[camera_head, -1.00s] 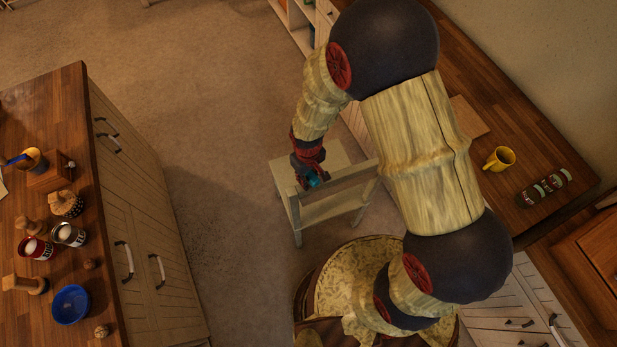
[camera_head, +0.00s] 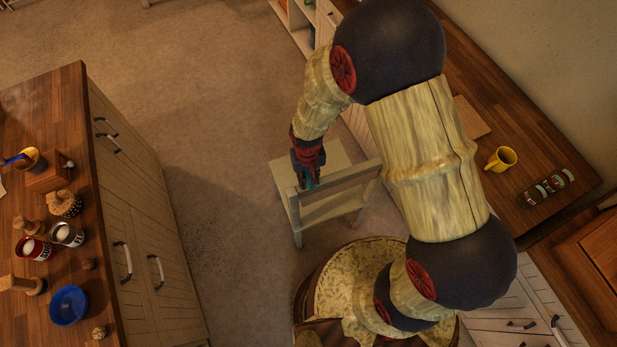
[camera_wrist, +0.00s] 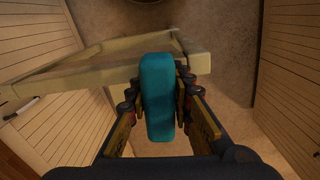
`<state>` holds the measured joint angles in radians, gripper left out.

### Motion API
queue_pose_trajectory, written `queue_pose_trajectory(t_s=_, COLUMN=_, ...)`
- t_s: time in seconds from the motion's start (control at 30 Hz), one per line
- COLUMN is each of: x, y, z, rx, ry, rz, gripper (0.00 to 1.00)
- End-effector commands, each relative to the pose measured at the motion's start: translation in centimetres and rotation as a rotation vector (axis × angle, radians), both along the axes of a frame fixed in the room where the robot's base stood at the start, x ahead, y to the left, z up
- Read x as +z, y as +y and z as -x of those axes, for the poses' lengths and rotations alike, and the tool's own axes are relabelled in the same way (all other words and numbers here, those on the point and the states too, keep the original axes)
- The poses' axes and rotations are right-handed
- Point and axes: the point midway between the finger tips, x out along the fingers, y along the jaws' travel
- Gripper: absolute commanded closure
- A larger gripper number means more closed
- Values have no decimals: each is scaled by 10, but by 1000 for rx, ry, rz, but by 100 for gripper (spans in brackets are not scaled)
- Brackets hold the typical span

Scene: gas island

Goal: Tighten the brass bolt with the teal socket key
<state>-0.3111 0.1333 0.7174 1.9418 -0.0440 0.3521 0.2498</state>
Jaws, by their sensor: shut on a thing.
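My gripper (camera_head: 307,180) hangs over a pale wooden chair (camera_head: 339,196) in the head view. It is shut on the teal socket key (camera_wrist: 158,98), which fills the middle of the wrist view between both fingers. The key's broad, rounded side faces the wrist camera, so its socket end cannot be made out. The chair's top rail lies behind the key in the wrist view; I cannot tell whether they touch. A wooden block (camera_head: 46,179) on the left counter has a small metallic piece (camera_head: 70,164) at its right end. I cannot tell if that is the brass bolt.
The left counter (camera_head: 90,215) also holds a blue bowl (camera_head: 68,305), tins, wooden pieces and a yellow cup (camera_head: 34,159). The right counter (camera_head: 530,120) holds a yellow mug (camera_head: 501,159) and a small dark board with wheels (camera_head: 545,188). Open floor (camera_head: 220,200) lies between the chair and left counter.

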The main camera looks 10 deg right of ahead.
Motion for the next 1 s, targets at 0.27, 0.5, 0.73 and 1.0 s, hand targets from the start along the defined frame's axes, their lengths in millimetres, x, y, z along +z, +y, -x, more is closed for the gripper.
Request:
queue_pose_trajectory(t_s=0.27, x=-2, y=0, z=1, rx=-177, ry=2, rz=1, gripper=100)
queue_pose_trajectory(t_s=0.5, x=-1, y=0, z=1, rx=-251, ry=3, rz=1, gripper=100)
queue_pose_trajectory(t_s=0.73, x=-1, y=0, z=1, rx=-293, ry=2, rz=1, gripper=100)
queue_pose_trajectory(t_s=1.0, x=-1, y=0, z=1, rx=-497, ry=3, rz=2, gripper=100)
